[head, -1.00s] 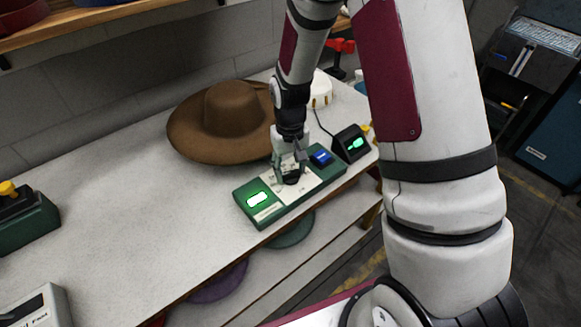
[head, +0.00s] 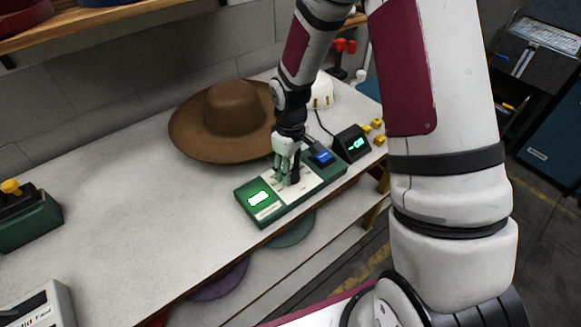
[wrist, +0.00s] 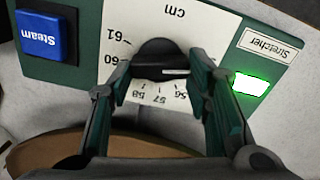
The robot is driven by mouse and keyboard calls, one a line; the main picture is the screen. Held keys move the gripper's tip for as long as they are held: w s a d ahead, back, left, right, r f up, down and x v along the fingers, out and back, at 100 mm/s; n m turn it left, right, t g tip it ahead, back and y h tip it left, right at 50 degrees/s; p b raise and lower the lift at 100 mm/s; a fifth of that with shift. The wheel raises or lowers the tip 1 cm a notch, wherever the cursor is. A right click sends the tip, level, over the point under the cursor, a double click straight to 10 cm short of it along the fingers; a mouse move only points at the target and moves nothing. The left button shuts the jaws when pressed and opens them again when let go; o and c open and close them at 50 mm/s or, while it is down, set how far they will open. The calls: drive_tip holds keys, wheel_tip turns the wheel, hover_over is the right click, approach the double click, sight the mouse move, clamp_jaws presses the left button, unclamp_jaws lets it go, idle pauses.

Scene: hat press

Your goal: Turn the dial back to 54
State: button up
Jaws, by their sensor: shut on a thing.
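The black dial (wrist: 158,55) sits on the white scale plate (wrist: 215,22) of the green control box (head: 330,181). In the wrist view the scale reads upside down, with 61, 60, 58, 57 and 56 legible; 54 is not readable. A thin pale mark shows on the dial's near side, but I cannot tell which number it points to. My gripper (wrist: 161,62) is shut on the dial, one finger on each side. In the head view my gripper (head: 287,178) points down onto the box and hides most of the dial.
A blue Steam button (wrist: 40,37) and a lit green Stretcher window (wrist: 250,84) flank the dial. A brown hat (head: 225,120) stands behind the box. A small black display (head: 351,144) with green digits is to the right.

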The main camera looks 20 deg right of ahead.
idle(0.4)
drive_tip(key=o, duration=1.2)
drive_tip(key=shift+c, duration=0.2)
wheel_tip(320, 180, up, 12)
drive_tip(key=shift+r, duration=0.1)
drive_tip(key=s+r+m+t, duration=0.3)
drive_tip(key=s+r, duration=0.6)
drive_tip(key=r, duration=0.6)
drive_tip(key=s+r+m+t, duration=0.2)
drive_tip(key=s+r, duration=0.3)
drive_tip(key=s, duration=0.8)
drive_tip(key=shift+d+m+t, duration=0.2)
drive_tip(key=shift+m+t, duration=0.1)
drive_tip(key=shift+m, duration=0.5)
